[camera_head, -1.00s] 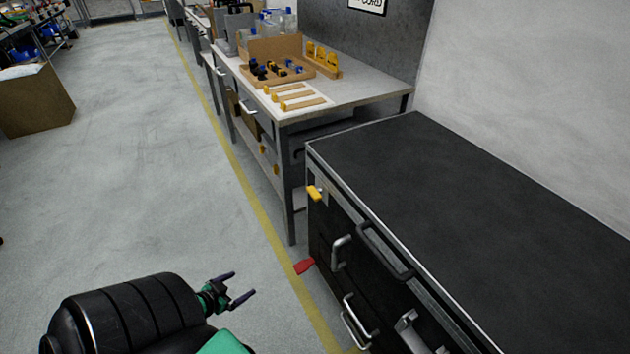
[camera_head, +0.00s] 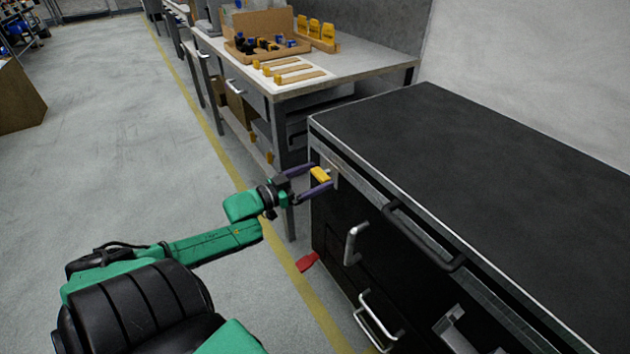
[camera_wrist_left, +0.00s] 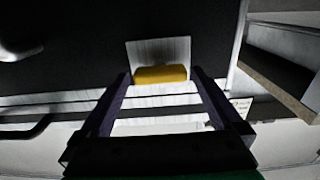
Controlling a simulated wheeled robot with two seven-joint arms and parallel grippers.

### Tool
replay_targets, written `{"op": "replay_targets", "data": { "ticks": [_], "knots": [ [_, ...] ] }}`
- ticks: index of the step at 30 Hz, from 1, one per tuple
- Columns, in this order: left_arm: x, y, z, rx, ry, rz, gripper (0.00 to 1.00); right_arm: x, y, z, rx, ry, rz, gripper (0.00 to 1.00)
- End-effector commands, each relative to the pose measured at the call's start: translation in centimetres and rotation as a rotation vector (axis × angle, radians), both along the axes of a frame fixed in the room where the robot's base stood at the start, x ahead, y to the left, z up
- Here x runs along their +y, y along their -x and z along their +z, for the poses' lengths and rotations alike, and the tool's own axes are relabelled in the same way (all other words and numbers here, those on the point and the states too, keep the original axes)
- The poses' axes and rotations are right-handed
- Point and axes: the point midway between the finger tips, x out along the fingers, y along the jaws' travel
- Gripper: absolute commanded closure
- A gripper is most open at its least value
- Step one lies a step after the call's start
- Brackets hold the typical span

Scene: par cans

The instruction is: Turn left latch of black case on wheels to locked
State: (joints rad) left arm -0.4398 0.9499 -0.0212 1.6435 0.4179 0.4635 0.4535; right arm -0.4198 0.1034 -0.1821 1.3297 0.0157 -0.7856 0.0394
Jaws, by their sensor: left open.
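The black case (camera_head: 480,170) stands at the right of the head view, its latched front facing left. Its left latch is a yellow handle (camera_head: 320,174) on a metal plate near the case's far top corner. The latch also shows in the left wrist view (camera_wrist_left: 160,75), lying crosswise on its pale plate (camera_wrist_left: 158,50). My left gripper (camera_head: 325,180) is open, with one dark finger on each side of the yellow latch. My right gripper is not in view.
Metal handles (camera_head: 355,243) and a black bar handle (camera_head: 425,238) stick out from the case front. A red piece (camera_head: 307,261) sits low by the case's far corner. A workbench (camera_head: 360,82) with trays stands just beyond.

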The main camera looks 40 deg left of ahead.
Motion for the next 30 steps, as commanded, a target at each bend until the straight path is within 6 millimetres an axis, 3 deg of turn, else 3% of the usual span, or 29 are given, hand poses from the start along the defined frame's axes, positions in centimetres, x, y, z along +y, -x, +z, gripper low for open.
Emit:
{"op": "replay_targets", "data": {
  "ticks": [8,14,30],
  "knots": [
    [-0.1,-0.3,0.0,0.0,0.0,0.001,0.0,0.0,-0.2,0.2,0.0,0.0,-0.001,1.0],
    [-0.1,-0.3,0.0,0.0,0.0,0.0,0.76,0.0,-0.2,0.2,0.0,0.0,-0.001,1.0],
    [-0.1,-0.3,0.2,-0.041,-0.134,0.001,0.76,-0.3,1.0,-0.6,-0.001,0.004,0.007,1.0]
  ]
}}
